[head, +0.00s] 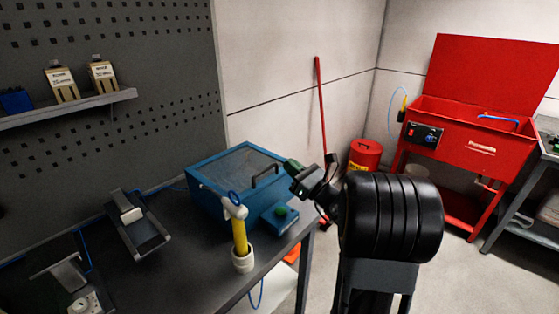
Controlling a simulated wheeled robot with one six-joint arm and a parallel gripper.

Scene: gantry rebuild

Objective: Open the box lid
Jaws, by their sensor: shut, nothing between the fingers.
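The blue box (204,194) stands on the dark workbench. Its lid (236,164) has a dark window and looks closed. A black bar handle (264,174) sits on the lid's right part. My gripper (291,166) is at the box's right edge, just right of the handle, with its tips pointing left toward it. It is shut and empty. I cannot tell whether it touches the handle or the lid. The gripper and wrist hide part of the box's right edge.
A yellow-handled hammer (240,236) stands in a white holder before the box, beside a blue pad with a green knob (282,211). A grey stand (137,226) is to the left. A red parts washer (460,140) and red can (364,156) stand behind right.

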